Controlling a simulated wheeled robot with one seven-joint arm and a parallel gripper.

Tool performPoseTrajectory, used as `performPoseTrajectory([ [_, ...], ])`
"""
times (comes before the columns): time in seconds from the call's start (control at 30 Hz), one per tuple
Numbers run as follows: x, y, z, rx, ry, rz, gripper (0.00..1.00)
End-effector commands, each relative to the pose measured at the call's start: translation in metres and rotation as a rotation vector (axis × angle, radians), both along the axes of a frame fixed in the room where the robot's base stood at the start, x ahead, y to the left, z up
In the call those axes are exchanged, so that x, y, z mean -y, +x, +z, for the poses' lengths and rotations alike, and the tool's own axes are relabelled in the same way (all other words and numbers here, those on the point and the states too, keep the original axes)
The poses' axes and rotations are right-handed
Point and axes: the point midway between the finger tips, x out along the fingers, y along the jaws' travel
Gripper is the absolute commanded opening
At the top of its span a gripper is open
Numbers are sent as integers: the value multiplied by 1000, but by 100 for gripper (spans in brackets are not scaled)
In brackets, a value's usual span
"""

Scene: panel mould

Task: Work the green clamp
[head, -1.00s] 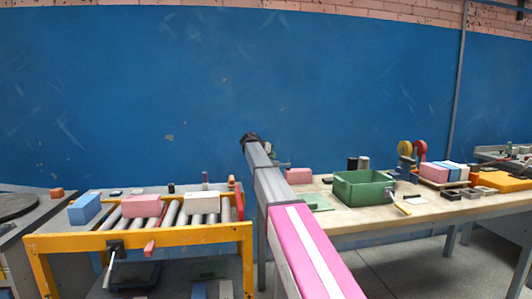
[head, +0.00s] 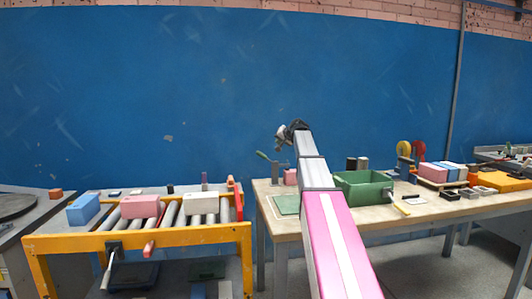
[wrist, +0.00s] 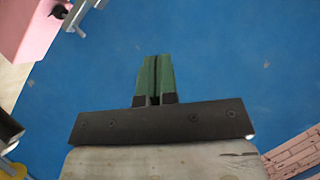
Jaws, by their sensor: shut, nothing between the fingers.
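The green clamp (head: 263,156) stands on the wooden table near its left end, with its green handle slanting up to the left. Its lower part is small in the head view. My gripper (head: 282,139) is in the air above and a little right of the handle, apart from it. In the wrist view my gripper's green fingers (wrist: 154,72) are together and hold nothing. Grey metal parts (wrist: 77,14), which may belong to the clamp, show at the top left of the wrist view, away from the fingers.
A green plate (head: 286,206) lies in front of the clamp. A pink block (head: 290,177) is beside it, partly behind my arm. A green bin (head: 362,187) stands to the right. A yellow roller conveyor (head: 140,240) stands left, across a gap. The blue wall (head: 120,90) is behind.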

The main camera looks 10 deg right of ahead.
Motion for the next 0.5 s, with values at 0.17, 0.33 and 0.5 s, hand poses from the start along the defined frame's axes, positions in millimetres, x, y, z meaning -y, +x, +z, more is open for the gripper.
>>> performPoseTrajectory([
  [0.17,-3,9,-2,9,10,5,0],
  [0.33,-12,32,-13,9,10,5,0],
  [0.5,-22,59,-28,8,9,4,0],
])
